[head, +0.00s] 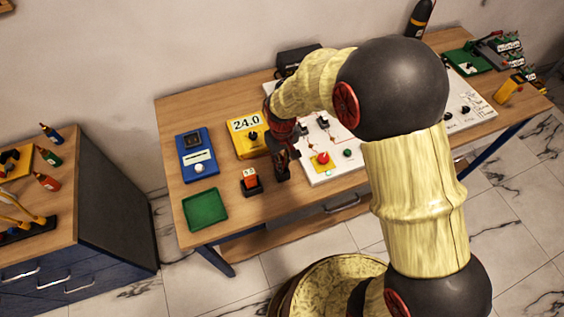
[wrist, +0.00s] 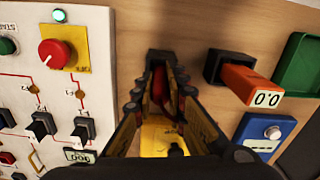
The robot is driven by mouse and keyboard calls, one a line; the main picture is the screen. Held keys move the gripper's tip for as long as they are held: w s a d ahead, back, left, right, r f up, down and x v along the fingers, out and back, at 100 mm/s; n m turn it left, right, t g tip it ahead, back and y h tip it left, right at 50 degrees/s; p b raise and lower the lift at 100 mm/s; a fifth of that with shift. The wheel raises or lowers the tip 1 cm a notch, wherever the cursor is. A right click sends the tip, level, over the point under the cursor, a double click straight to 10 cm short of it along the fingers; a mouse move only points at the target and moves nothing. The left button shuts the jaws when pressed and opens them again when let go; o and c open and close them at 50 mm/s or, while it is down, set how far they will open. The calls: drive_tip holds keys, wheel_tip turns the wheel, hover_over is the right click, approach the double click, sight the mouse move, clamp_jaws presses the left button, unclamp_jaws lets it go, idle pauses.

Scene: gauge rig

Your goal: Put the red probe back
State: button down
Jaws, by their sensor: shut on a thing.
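My gripper (wrist: 162,92) points down at the wooden table and is shut on the red probe (wrist: 158,88), a narrow red piece between its fingers. A black holder (wrist: 161,62) shows just beyond the fingertips, in line with the probe. The fingers hide most of the probe, so I cannot tell whether its lower end is in the holder. In the head view my gripper (head: 283,160) is over the table between the yellow meter and the white panel, and the probe cannot be made out there.
An orange block (wrist: 252,86) reading 0.0 sits in its own black holder (wrist: 213,66). The yellow meter (head: 246,124) reads 24.0. Near them are a blue device (head: 198,153), a green tray (head: 205,209) and a white panel (wrist: 91,60) with a red knob (wrist: 52,54).

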drive_tip(key=c, duration=1.8)
unclamp_jaws()
wheel_tip(320, 180, up, 12)
drive_tip(key=shift+r+p, duration=0.1)
drive_tip(key=shift+p, duration=0.7)
drive_tip(key=shift+d+r, duration=0.1)
drive_tip(key=shift+r, duration=0.2)
drive_tip(key=s+d+r+m+t, duration=0.1)
drive_tip(key=s+d+r+t, duration=0.1)
drive_tip(key=s+d+r, duration=0.35)
drive_tip(key=s+d+r+m+t, duration=0.1)
drive_tip(key=s+d+r+m, duration=0.15)
drive_tip(key=r, duration=0.65)
drive_tip(key=s+d+r+t, duration=0.1)
drive_tip(key=s+d+r, duration=0.1)
drive_tip(key=s, duration=0.4)
drive_tip(key=s+d+r+m+t, duration=0.1)
drive_tip(key=s+d+r, duration=0.1)
drive_tip(key=s+d, duration=0.2)
drive_tip(key=shift+s+t, duration=0.3)
drive_tip(key=shift+s, duration=0.75)
